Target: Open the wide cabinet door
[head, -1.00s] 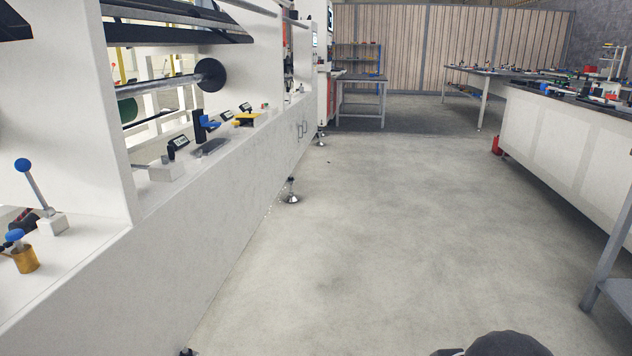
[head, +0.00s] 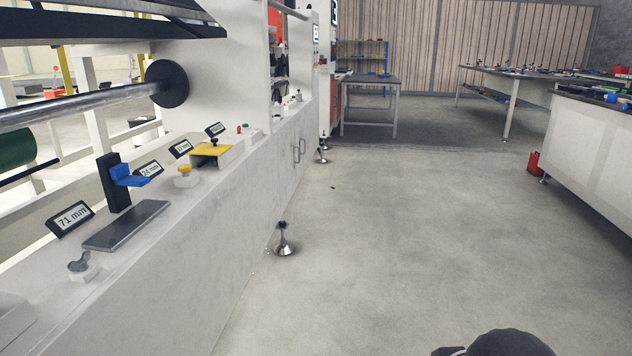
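The white machine cabinet (head: 240,205) runs along the left side of the head view. Two upright metal door handles (head: 299,151) stand side by side on its front, ahead of me near the far end. The doors look closed, but their seams are too small to make out, and I cannot tell which door is the wide one. My gripper's fingers are not in view. A dark rounded part, apparently mine, shows at the bottom edge.
A machine foot (head: 284,242) sticks out onto the floor beside the cabinet. A grey table (head: 370,82) stands at the back, and a white bench (head: 590,140) with a red can (head: 534,163) is at the right. The concrete floor between is clear.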

